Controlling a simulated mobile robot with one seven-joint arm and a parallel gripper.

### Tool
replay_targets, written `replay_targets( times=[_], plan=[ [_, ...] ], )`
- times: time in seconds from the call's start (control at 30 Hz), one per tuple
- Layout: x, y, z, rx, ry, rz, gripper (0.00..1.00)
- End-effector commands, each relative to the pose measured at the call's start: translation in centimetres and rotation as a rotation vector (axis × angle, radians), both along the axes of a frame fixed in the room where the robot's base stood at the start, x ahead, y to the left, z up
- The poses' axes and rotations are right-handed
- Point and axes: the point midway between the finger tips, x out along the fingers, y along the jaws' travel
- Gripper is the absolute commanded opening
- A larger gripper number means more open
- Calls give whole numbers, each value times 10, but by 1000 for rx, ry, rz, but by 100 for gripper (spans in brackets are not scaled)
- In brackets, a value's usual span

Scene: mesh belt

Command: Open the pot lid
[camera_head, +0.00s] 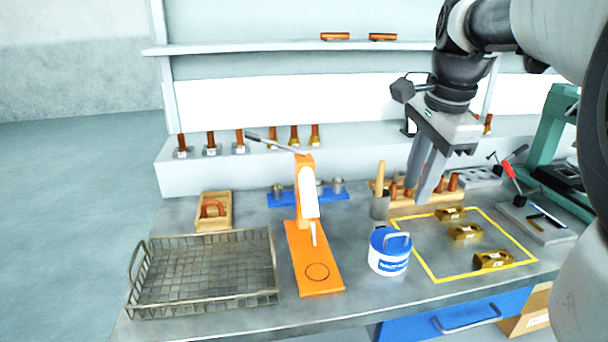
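The pot (388,262) is a small white tub with a blue label band, standing on the bench just left of the yellow-outlined area. Its blue lid (384,240) sits on top, with a pale loop handle (399,241) across it. My gripper (427,190) hangs above and behind the pot, to its right, pointing down and apart from it. Its fingers overlap from this angle, so the gap between them cannot be made out. Nothing is clearly seen between them.
An orange press (310,259) with a lever stands left of the pot, and a wire basket (150,306) further left. A wooden-handled tool (380,205) stands close behind the pot. Brass parts (465,233) lie inside the yellow outline. The bench's front edge is near the pot.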

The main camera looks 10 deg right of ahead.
Motion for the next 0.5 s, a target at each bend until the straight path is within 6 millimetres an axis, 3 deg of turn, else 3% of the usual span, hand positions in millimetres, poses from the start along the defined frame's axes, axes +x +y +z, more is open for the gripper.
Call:
replay_targets(
  times=[0.03,0.2,0.5],
  plan=[
    [2,1,-16,1,5,1,25],
    [9,1,-53,-1,4,2,25],
    [19,1,-98,1,3,1,25]
  ],
)
